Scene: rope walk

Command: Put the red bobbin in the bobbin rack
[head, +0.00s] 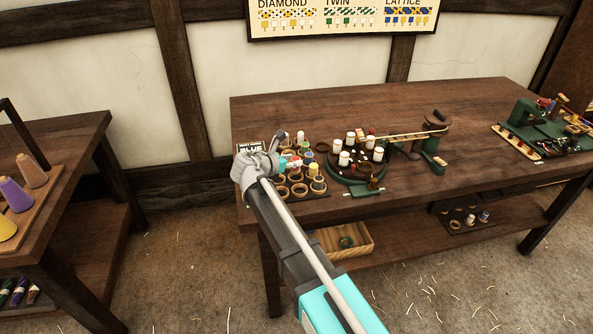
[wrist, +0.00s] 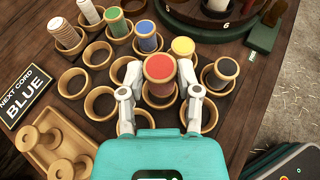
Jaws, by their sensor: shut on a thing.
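The red bobbin (wrist: 160,70) stands roughly upright between the two fingers of my gripper (wrist: 160,80) in the wrist view, its red top facing the camera. My gripper is shut on it. The bobbin rack (wrist: 101,117) is a dark board with rows of round wooden cups, directly below. An empty-looking cup is partly visible under the red bobbin; I cannot tell whether the bobbin's lower end is inside it. In the head view my gripper (head: 280,161) is over the rack at the table's left end, and the arm hides part of the rack.
A wooden tray with pegs (wrist: 58,140) and a sign reading BLUE (wrist: 27,98) are left of the rack. A round braiding stand (head: 355,171) is close on the right.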

